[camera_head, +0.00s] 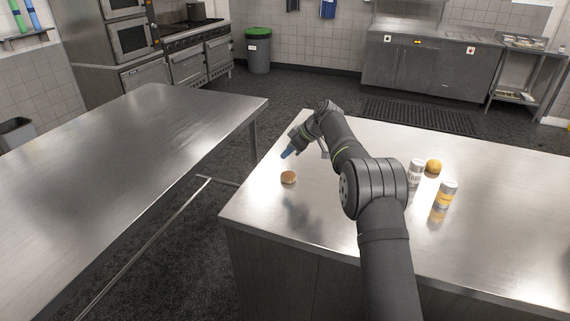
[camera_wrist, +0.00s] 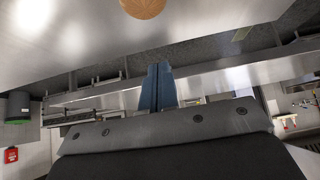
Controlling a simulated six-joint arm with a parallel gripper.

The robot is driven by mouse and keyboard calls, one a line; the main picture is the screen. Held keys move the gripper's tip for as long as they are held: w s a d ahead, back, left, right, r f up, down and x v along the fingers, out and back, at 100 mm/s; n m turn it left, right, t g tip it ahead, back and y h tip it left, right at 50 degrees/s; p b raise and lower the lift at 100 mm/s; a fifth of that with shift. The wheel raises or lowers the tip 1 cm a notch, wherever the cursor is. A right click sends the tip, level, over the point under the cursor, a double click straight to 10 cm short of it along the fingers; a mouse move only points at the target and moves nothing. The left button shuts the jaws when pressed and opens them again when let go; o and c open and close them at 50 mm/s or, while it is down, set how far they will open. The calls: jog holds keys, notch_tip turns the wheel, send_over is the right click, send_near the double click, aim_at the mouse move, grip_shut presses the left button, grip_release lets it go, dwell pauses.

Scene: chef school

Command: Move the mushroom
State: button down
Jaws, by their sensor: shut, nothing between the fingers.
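The mushroom (camera_head: 288,177) is a small, round, light-brown thing on the steel table near its left edge. It also shows at the top edge of the wrist view (camera_wrist: 142,7), partly cut off by the frame. My gripper (camera_head: 287,155) has blue fingers and hangs just above and beyond the mushroom in the head view, apart from it. In the wrist view the fingers (camera_wrist: 157,75) are together with nothing between them.
A white can (camera_head: 416,171), a yellow-labelled can (camera_head: 445,195) and an orange fruit (camera_head: 433,166) stand right of my arm on the table (camera_head: 500,235). A second steel table (camera_head: 130,150) is at left, across a gap. The tabletop around the mushroom is clear.

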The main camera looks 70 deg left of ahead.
jog(key=x, duration=1)
jog(key=shift+w+d+f, duration=0.1)
jog(key=shift+w+d+r, duration=0.25)
jog(key=shift+w+d, duration=0.55)
jog(key=shift+w, duration=0.05)
jog(key=shift+w+d+f, duration=0.1)
jog(key=shift+w+d, duration=0.55)
jog(key=w+d, duration=1.4)
jog(key=shift+w+d, duration=0.25)
